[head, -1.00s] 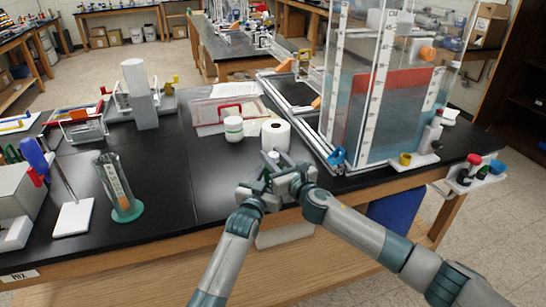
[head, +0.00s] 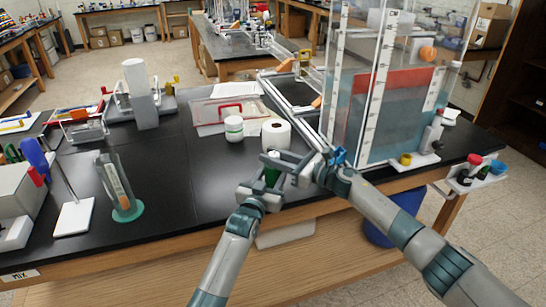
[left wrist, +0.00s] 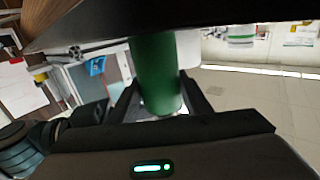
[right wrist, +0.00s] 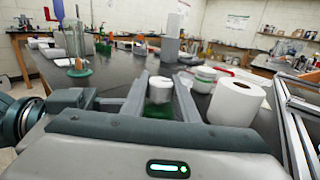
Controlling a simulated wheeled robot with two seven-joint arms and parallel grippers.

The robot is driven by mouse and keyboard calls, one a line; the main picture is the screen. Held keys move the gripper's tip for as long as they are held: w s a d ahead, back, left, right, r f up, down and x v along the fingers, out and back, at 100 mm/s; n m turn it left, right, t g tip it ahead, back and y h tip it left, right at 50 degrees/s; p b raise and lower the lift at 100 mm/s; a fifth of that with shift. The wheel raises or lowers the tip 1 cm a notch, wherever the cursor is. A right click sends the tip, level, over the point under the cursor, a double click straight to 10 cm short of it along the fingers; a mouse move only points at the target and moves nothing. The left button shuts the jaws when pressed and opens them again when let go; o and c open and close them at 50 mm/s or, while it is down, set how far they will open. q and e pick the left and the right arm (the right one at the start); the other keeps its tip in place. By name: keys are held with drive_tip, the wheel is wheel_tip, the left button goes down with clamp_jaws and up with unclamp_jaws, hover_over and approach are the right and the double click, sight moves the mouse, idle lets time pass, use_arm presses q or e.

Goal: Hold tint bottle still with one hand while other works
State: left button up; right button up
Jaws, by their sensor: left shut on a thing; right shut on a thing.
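The tint bottle (head: 272,176) is a small green cylinder at the front edge of the black bench. My left gripper (head: 266,188) is shut around its green body, which fills the middle of the left wrist view (left wrist: 156,75). My right gripper (head: 290,166) reaches in from the right, its fingers close to the bottle's top. In the right wrist view its fingers close on a whitish cap (right wrist: 160,89), with green just below. I cannot tell whether the cap is seated on the bottle. The fingers hide much of the bottle's top in the head view.
A white roll (head: 276,134) and a white jar with a green band (head: 234,128) stand just behind the grippers. A large water tank (head: 385,110) in an extrusion frame stands at right. A glass cylinder (head: 118,185) stands at left. The bench between is clear.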

use_arm(q)
drive_tip(key=shift+d, duration=0.1)
use_arm(e)
drive_tip(key=shift+w+d+n+g+y, duration=0.15)
drive_tip(key=shift+n+g+y, duration=0.35)
drive_tip(key=shift+g, duration=0.4)
use_arm(q)
drive_tip(key=shift+s, duration=0.1)
use_arm(e)
drive_tip(key=shift+w+f+n+g+y, duration=0.1)
drive_tip(key=shift+n+g+y, duration=0.3)
drive_tip(key=shift+n+g, duration=0.95)
drive_tip(key=shift+s+a+n+g+y, duration=0.25)
drive_tip(key=shift+s+g, duration=0.2)
drive_tip(key=shift+g, duration=0.4)
drive_tip(key=o, duration=1.1)
drive_tip(key=shift+c, duration=0.2)
drive_tip(key=shift+w+d, duration=0.1)
drive_tip(key=shift+d, duration=0.1)
drive_tip(key=shift+d, duration=0.15)
drive_tip(key=s+d, duration=0.2)
drive_tip(key=d, duration=0.9)
drive_tip(key=shift+d, duration=0.15)
drive_tip(key=shift+f, duration=0.1)
